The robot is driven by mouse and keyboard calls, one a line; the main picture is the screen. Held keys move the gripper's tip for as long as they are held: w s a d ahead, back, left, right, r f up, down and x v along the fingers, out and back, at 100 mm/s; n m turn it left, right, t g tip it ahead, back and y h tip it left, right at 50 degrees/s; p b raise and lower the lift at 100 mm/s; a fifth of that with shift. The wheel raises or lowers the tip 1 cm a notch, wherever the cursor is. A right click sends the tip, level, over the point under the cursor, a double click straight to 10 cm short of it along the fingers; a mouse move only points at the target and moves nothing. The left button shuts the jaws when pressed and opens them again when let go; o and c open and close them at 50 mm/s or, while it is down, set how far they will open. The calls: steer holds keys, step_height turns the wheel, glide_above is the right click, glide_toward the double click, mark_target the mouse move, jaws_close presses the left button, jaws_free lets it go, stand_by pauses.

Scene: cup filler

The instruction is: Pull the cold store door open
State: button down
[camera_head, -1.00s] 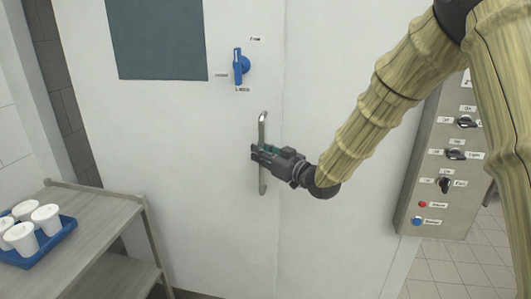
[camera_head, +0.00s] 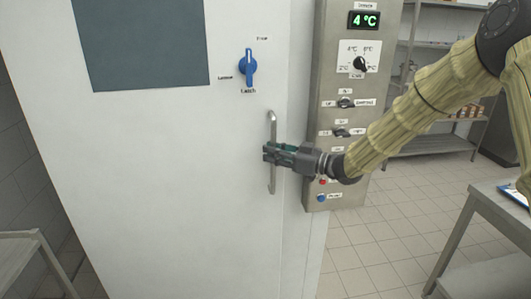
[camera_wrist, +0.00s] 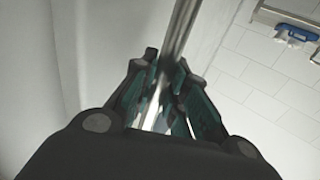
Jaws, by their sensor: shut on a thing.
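The cold store door (camera_head: 150,190) is white with a dark window panel and fills the left and middle of the head view. Its vertical metal handle (camera_head: 273,180) is near its right edge. My gripper (camera_head: 268,153) is shut around this handle at about mid-height. In the wrist view the handle bar (camera_wrist: 181,30) runs down between the two fingers (camera_wrist: 162,95), which hide its lower part. A blue latch knob (camera_head: 248,69) sits above the handle, its grip upright. I cannot tell for sure whether a gap shows at the door's right edge.
A steel control panel (camera_head: 328,112) with dials and a green 4 °C display is right of the door. A grey table (camera_head: 485,215) is at the right, shelving (camera_head: 430,143) behind it. Another table's corner (camera_head: 15,255) is lower left. Tiled floor (camera_head: 385,235) is clear between.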

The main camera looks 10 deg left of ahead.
steer(key=shift+w+d, duration=0.3)
steer(key=shift+d, duration=0.8)
steer(key=shift+w+d, duration=0.25)
steer(key=shift+d, duration=0.8)
steer(key=c, duration=1.4)
jaws_free()
steer(key=v, duration=1.2)
